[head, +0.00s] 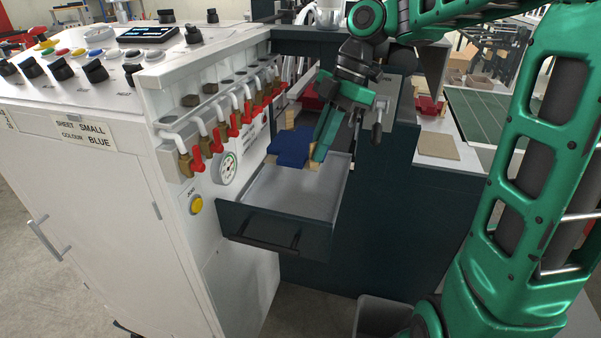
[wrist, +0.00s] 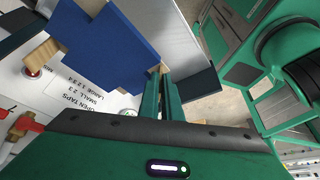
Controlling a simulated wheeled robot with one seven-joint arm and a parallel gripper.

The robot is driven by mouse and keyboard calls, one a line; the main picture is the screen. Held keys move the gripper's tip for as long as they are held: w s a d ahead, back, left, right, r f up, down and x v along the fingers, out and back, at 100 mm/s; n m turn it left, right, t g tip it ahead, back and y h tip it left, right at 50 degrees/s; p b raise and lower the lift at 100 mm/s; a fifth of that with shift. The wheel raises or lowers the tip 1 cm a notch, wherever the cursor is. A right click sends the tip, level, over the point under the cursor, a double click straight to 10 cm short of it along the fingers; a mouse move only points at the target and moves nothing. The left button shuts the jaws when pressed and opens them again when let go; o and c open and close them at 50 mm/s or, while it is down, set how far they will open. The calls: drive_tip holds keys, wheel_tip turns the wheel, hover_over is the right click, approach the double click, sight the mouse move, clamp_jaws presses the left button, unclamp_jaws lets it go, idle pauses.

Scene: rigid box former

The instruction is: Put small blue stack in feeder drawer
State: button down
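The small blue stack (head: 291,147) is a flat blue piece with tan wooden blocks at its ends. It shows large in the wrist view (wrist: 108,45). My gripper (head: 317,156) reaches down to its right end, and its fingers (wrist: 160,78) are close together at the stack's edge, apparently closed on it. The feeder drawer (head: 275,222) is pulled open below, with a pale, bare floor at the front. The stack is over the drawer's rear part; whether it touches the floor cannot be told. The fingertips are partly hidden.
A white machine (head: 85,200) stands left, its label reading sheet small, colour blue. Red-handled taps (head: 233,122), a gauge (head: 227,168) and a yellow button (head: 196,205) line the panel beside the drawer. A dark cabinet (head: 375,215) stands right of it. A grey bin (head: 377,315) is on the floor.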

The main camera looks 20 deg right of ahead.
sight(318, 164)
wheel_tip(318, 164, down, 5)
drive_tip(key=shift+a+f, duration=0.1)
drive_tip(key=shift+a, duration=0.05)
drive_tip(key=shift+f, duration=2.1)
drive_tip(key=c, duration=2)
unclamp_jaws()
drive_tip(key=shift+f, duration=0.1)
drive_tip(key=s+v, duration=0.1)
drive_tip(key=v, duration=1.1)
drive_tip(key=s+d+f+m+h, duration=0.1)
drive_tip(key=s+d+f+m, duration=0.2)
drive_tip(key=s+m, duration=0.4)
drive_tip(key=s+d+f+m+h, duration=0.2)
drive_tip(key=s+d+f+m, duration=0.2)
drive_tip(key=s+m, duration=0.4)
drive_tip(key=s+d+f+m+h, duration=0.1)
drive_tip(key=s+d+f+m, duration=0.3)
drive_tip(key=s+m, duration=0.4)
drive_tip(key=shift+d+m+t, duration=0.3)
drive_tip(key=shift+d+m, duration=0.6)
drive_tip(key=shift+m, duration=0.7)
